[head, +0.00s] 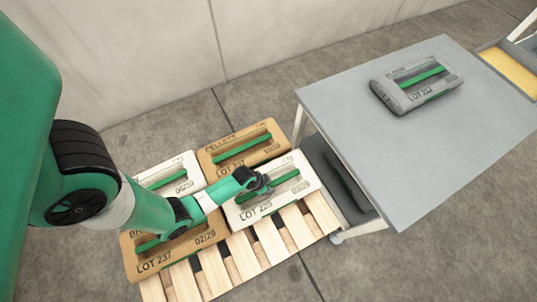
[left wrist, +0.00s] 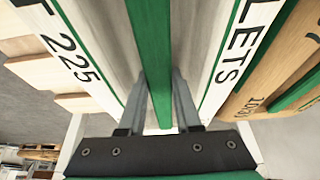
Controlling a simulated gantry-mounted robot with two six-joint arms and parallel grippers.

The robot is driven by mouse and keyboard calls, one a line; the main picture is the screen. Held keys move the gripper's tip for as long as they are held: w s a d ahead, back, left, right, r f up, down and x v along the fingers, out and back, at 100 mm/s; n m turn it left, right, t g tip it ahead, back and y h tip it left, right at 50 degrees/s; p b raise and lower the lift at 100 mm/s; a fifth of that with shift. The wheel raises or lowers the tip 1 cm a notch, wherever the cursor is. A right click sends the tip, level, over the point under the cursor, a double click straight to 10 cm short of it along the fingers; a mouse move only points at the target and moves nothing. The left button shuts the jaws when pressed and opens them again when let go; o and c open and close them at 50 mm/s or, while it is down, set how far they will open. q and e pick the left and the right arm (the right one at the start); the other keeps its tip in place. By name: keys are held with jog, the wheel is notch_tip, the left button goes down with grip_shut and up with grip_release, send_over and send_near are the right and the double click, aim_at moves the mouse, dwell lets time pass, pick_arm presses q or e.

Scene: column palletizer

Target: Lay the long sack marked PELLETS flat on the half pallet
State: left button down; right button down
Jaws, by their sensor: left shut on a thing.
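The white sack (head: 247,214) marked LOT 225 lies flat over the right part of the half pallet (head: 237,259). In the left wrist view its print (left wrist: 233,55) ends in "LETS", beside a green strip (left wrist: 151,60). My left gripper (head: 262,184) is above this sack, shut on its green strip; its two fingers (left wrist: 165,105) show on either side of the strip in the left wrist view. Whether the sack's underside touches the slats is hidden. My right gripper is not in view.
Brown sack LOT 227 (head: 222,164) lies behind, a white sack (head: 184,163) at back left, and brown sack LOT 237 (head: 185,253) at front left under my arm. The grey table (head: 410,150) to the right carries a grey sack (head: 396,97). Front slats are bare.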

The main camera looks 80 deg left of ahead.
pick_arm(q)
jog(key=shift+w+a+f, duration=0.1)
jog(key=shift+w+f, duration=0.1)
jog(key=shift+f, duration=0.05)
jog(key=shift+f, duration=0.15)
jog(key=c, duration=1)
grip_release()
jog(key=shift+s+f, duration=0.15)
jog(key=o, duration=0.4)
jog(key=p+v, duration=0.9)
jog(key=v, duration=0.2)
jog(key=shift+r, duration=0.4)
jog(key=shift+s+r+p, duration=0.25)
jog(key=shift+p, duration=0.2)
